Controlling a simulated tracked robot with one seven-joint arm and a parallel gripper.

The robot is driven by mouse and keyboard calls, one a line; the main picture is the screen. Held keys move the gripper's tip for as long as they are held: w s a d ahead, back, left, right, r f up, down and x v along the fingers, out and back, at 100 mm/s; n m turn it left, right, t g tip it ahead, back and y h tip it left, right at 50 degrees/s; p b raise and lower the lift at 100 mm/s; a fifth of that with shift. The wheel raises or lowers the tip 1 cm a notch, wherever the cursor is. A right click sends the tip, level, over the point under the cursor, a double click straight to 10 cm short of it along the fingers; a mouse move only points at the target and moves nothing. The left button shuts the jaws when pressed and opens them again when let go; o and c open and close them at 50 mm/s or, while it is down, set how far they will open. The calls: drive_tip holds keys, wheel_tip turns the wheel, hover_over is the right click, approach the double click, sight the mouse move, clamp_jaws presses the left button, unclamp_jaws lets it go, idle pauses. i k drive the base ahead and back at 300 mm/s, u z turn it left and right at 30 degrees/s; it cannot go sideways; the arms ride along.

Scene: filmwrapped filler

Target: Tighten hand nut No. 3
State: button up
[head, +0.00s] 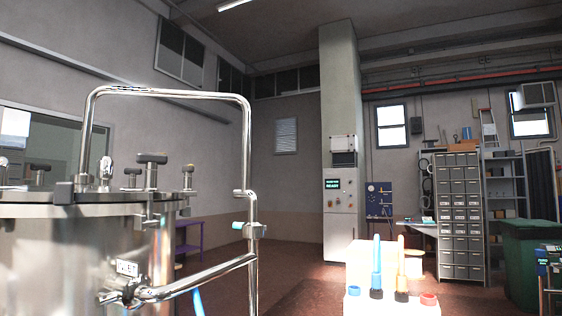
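A steel vessel (70,245) with a flat lid (40,194) fills the left of the head view. My gripper is not in view.
A white holder (360,305) with blue and orange upright items stands at bottom centre. A drawer cabinet (460,215) and green bin (530,260) are right.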

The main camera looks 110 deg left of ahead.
sight(152, 160)
drive_tip(key=k, duration=0.95)
drive_tip(key=u, duration=0.15)
drive_tip(key=i, duration=0.1)
drive_tip(key=u, duration=2.45)
drive_tip(key=k, duration=0.85)
drive_tip(key=u, duration=0.2)
drive_tip(key=i, duration=0.45)
drive_tip(key=z, duration=0.05)
